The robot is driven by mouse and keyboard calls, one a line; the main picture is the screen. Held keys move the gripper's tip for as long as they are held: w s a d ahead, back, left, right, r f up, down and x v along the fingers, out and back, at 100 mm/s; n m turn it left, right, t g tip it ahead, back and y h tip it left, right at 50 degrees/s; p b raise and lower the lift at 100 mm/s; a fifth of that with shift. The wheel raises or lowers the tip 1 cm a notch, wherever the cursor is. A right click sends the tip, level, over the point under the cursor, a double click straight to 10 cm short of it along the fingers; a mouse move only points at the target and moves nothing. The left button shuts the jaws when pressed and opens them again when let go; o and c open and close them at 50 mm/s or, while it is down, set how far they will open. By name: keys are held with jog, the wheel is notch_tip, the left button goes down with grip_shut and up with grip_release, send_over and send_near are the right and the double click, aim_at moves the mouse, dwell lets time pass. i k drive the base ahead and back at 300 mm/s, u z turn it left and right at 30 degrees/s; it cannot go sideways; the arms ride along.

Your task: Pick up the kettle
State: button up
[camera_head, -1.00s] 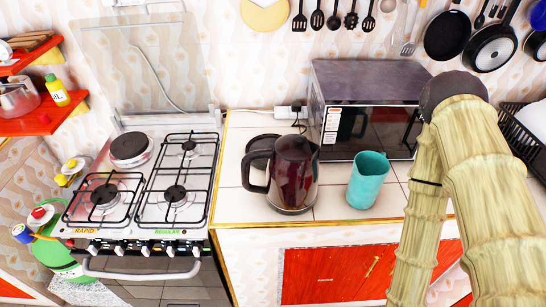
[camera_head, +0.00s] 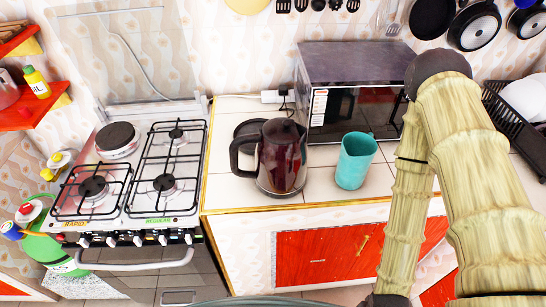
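The dark red kettle (camera_head: 283,160) stands upright on the white tiled counter. Its black handle (camera_head: 242,158) points left, toward the stove. My arm (camera_head: 470,150) comes in on the right side of the view and bends down toward the bottom edge. My gripper is not in view, so its opening and what it holds do not show. Nothing touches the kettle's visible sides.
A teal cup (camera_head: 356,161) stands just right of the kettle, with a microwave (camera_head: 350,65) behind. A gas stove (camera_head: 140,180) is at left. A dish rack (camera_head: 515,125) is at right. Pans (camera_head: 473,30) hang on the wall. Bare tiles (camera_head: 225,190) lie left of the kettle.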

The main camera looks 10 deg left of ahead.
aim_at(281, 172)
jog(key=u, duration=0.15)
jog(key=k, duration=1.1)
jog(key=u, duration=0.75)
